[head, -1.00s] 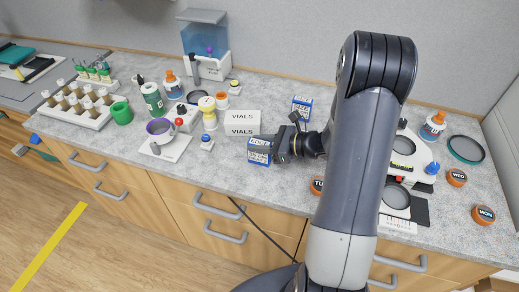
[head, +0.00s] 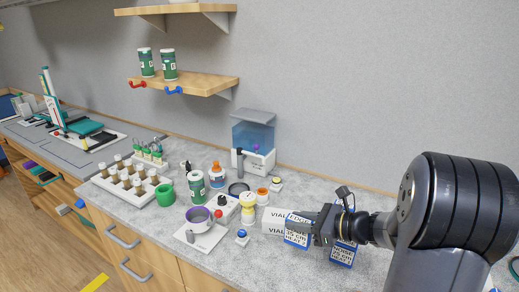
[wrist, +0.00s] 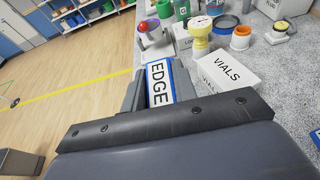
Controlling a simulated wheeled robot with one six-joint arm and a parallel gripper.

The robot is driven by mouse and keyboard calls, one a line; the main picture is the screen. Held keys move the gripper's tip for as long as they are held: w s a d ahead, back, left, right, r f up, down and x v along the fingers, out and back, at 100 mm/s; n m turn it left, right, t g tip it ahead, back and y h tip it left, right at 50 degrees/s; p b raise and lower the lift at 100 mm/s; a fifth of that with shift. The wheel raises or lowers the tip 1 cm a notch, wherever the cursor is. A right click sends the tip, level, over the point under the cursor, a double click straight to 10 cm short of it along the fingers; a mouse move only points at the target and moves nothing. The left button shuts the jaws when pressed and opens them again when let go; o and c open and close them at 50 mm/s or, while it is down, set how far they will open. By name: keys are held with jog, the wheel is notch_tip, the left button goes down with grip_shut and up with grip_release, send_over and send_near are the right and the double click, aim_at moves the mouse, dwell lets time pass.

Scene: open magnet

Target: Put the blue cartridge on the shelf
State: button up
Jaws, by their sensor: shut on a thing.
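The blue cartridge (head: 297,236), a blue box with a white label, is held in my gripper (head: 316,226) above the counter, in front of the white VIALS box. In the wrist view the cartridge's label reads EDGE (wrist: 160,84), and my gripper (wrist: 158,90) is closed around it. The lower wooden shelf (head: 212,84) is on the wall at upper left, well away from my gripper. Two green-and-white canisters (head: 168,66) stand on its left part; its right part is bare. A second wooden shelf (head: 190,9) is above it.
The VIALS box (head: 275,220) is next to the cartridge. A purple-rimmed pot (head: 198,218), bottles, a yellow-topped piece (head: 248,208) and a vial rack (head: 125,185) crowd the counter. A blue-and-white bin (head: 254,140) stands below the shelf.

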jog(key=w+m+t+h, duration=0.1)
jog(key=w+a+m+t, duration=0.1)
jog(key=w+m+h, duration=0.1)
jog(key=shift+w+a+f+t+h, duration=0.15)
jog(key=shift+a+f+t+h, duration=0.15)
jog(key=shift+f+t, duration=0.1)
jog(key=shift+w+f+m+t+h, duration=0.2)
jog(key=shift+w+m+t+h, duration=0.1)
jog(key=shift+m+h, duration=0.1)
jog(key=shift+d+f+m+t+h, duration=0.2)
jog(key=shift+f+m+t+h, duration=0.2)
jog(key=shift+f+m+h, duration=0.35)
jog(key=shift+d+f+m+t+h, duration=0.25)
jog(key=shift+f+m+t+h, duration=0.25)
jog(key=shift+f+h, duration=0.4)
jog(key=shift+d+f+m+t+h, duration=0.2)
jog(key=shift+f+m+t+h, duration=0.1)
jog(key=shift+f+m+h, duration=0.55)
